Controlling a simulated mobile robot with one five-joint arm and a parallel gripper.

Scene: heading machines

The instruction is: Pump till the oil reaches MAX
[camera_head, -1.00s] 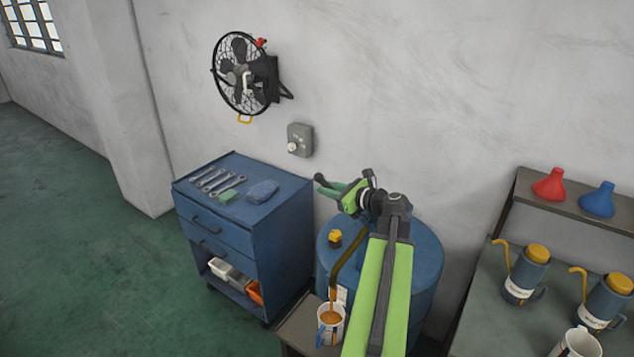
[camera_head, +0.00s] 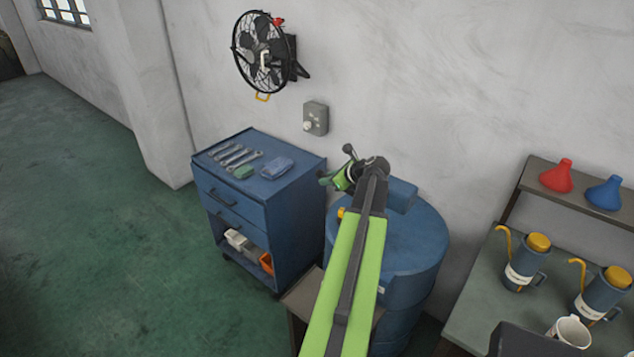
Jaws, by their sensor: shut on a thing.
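A blue oil drum (camera_head: 420,245) stands against the wall, right of the tool cabinet. My green arm crosses in front of it and hides most of the pump. My gripper (camera_head: 341,181) is above the drum's left side, small and partly hidden by my wrist. It is shut on the pump's dark handle (camera_head: 349,150), whose knob shows just above the gripper. The spout and the white mug under it are hidden behind my arm, so the oil level cannot be seen. A bit of the small stand (camera_head: 304,296) shows beside my arm.
A blue tool cabinet (camera_head: 291,213) with wrenches on top stands left of the drum. A shelf bench (camera_head: 478,295) at right holds blue oil cans (camera_head: 520,272), a mug (camera_head: 570,331), a red funnel (camera_head: 557,179) and a blue funnel (camera_head: 604,194). The floor at left is clear.

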